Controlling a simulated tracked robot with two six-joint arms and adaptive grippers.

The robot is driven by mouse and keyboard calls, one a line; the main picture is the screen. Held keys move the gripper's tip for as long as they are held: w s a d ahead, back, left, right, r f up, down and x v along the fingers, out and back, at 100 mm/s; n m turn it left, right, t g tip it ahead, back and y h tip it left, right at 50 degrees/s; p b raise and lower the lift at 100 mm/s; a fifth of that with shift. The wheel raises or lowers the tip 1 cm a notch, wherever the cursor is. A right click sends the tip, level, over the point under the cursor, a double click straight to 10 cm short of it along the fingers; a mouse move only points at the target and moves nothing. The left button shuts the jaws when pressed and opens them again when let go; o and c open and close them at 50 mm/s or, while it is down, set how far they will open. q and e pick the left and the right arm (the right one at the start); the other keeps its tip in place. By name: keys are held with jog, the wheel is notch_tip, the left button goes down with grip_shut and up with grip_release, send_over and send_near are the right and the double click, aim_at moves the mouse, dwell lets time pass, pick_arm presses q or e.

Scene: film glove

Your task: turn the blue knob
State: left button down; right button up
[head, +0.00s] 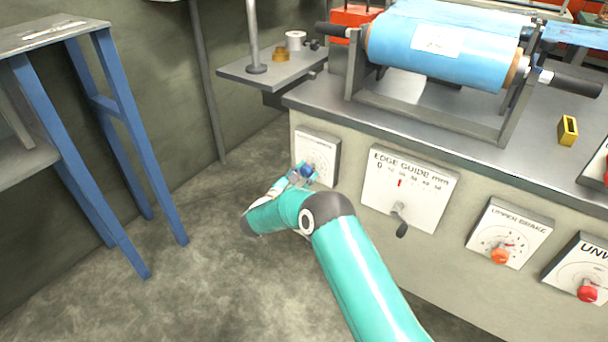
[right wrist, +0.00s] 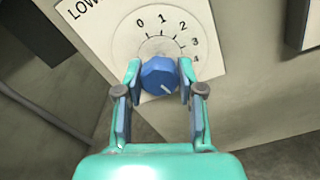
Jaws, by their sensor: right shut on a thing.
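The blue knob (head: 306,171) sits on a white dial plate (head: 318,147) at the left end of the machine's front. In the right wrist view the blue knob (right wrist: 160,76) is between the two fingers of my right gripper (right wrist: 160,82), which is shut on it. Its white pointer mark faces the lower right in that view. The dial plate (right wrist: 128,28) carries the numbers 0 to 4 around the knob. In the head view my right gripper (head: 303,175) is small and partly covers the knob. My left gripper is not in view.
To the right are an edge guide panel (head: 408,180) with a dark-handled crank, a panel with an orange knob (head: 500,256) and one with a red knob (head: 587,292). A blue film roll (head: 440,45) lies on top. A blue-legged table (head: 108,105) stands left; the floor between is clear.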

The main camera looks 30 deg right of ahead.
jog(key=shift+s+d+f+n, duration=0.1)
jog(key=shift+n, duration=0.5)
jog(key=shift+d+f+n, duration=0.1)
jog(key=shift+n, duration=0.5)
jog(key=o, duration=1.2)
jog(key=shift+c, duration=0.2)
jog(key=shift+a, duration=0.1)
jog(key=shift+r, duration=0.1)
jog(key=shift+a, duration=0.1)
jog(key=shift+a, duration=0.3)
jog(key=v, duration=1.1)
jog(key=shift+s, duration=0.15)
